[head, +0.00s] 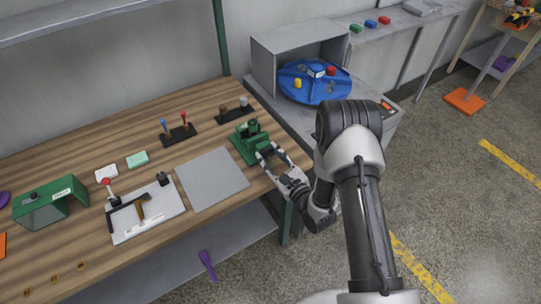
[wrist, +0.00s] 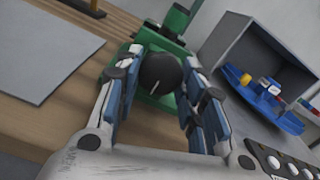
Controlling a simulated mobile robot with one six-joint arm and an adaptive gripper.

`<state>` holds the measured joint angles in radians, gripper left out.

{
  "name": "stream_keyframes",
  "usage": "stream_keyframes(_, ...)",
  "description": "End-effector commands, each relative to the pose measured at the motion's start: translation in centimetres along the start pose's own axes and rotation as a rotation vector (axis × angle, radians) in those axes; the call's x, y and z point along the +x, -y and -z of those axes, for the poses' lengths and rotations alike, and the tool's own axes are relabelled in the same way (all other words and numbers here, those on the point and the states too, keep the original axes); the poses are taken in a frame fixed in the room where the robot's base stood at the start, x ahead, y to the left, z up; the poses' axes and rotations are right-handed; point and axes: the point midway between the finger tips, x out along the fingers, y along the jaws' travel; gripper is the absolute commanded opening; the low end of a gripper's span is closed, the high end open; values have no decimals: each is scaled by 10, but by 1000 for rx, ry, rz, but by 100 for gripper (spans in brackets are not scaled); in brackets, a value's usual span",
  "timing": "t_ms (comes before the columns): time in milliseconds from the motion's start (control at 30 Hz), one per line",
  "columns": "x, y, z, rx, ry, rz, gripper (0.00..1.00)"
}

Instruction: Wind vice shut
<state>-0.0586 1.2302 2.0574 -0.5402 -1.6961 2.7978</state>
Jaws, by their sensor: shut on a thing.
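The green vice (head: 248,140) stands at the right end of the wooden workbench in the head view. It also shows in the wrist view (wrist: 160,42), with its green body behind a round dark knob (wrist: 160,73). My gripper (head: 265,153) reaches the vice from its front right side. In the wrist view my gripper's fingers (wrist: 162,85) lie on both sides of the dark knob, shut on it. The vice's jaw gap is too small and partly hidden to judge.
A grey plate (head: 211,179) lies left of the vice. A small black rack (head: 233,112) stands behind it. A white board with a hammer (head: 146,212) lies further left. A grey cabinet with a blue round carousel (head: 313,82) stands right of the bench. Open floor lies at the right.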

Motion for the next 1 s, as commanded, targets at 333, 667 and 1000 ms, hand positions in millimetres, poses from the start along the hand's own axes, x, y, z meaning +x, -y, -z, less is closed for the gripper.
stream_keyframes(333,0,0,0,136,1,0,13)
stream_keyframes(667,0,0,0,159,1,0,13)
stream_keyframes(1000,0,0,0,158,1,0,45)
